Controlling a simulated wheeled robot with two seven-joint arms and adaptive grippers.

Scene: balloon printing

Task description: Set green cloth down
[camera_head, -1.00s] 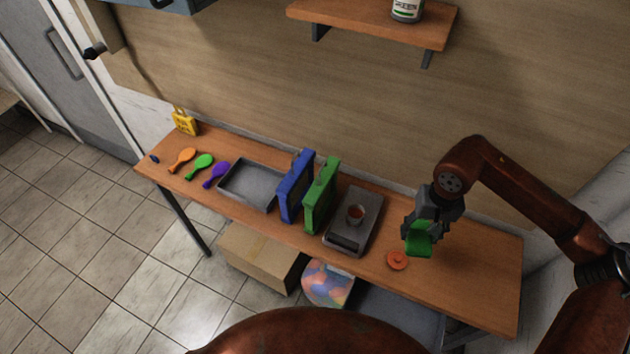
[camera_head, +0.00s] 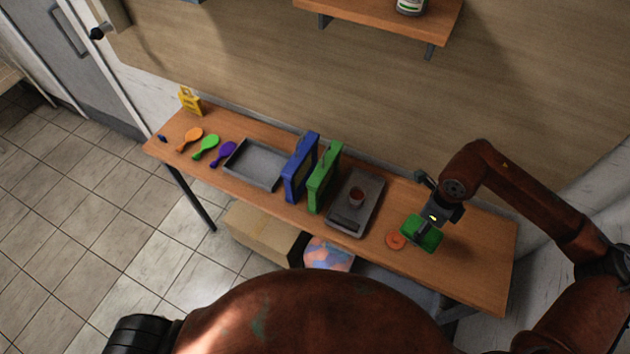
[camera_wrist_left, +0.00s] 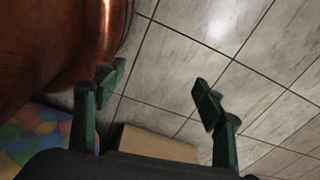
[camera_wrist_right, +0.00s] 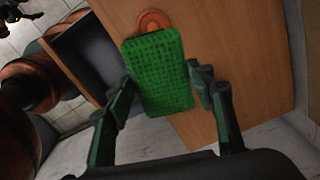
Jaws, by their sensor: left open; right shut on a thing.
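The green cloth (camera_head: 421,232) is a bright green textured slab at the right part of the table (camera_head: 480,262), just right of the orange disc (camera_head: 396,240). It lies low at the tabletop; I cannot tell whether its full underside rests on it. My right gripper (camera_wrist_right: 162,88) is shut on the cloth, with a finger at each side edge. In the right wrist view the cloth (camera_wrist_right: 157,70) reaches up to the orange disc (camera_wrist_right: 153,22). My left gripper (camera_wrist_left: 157,84) is open and empty above the floor.
A cardboard box (camera_head: 258,232) stands below. The table's right end is clear.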

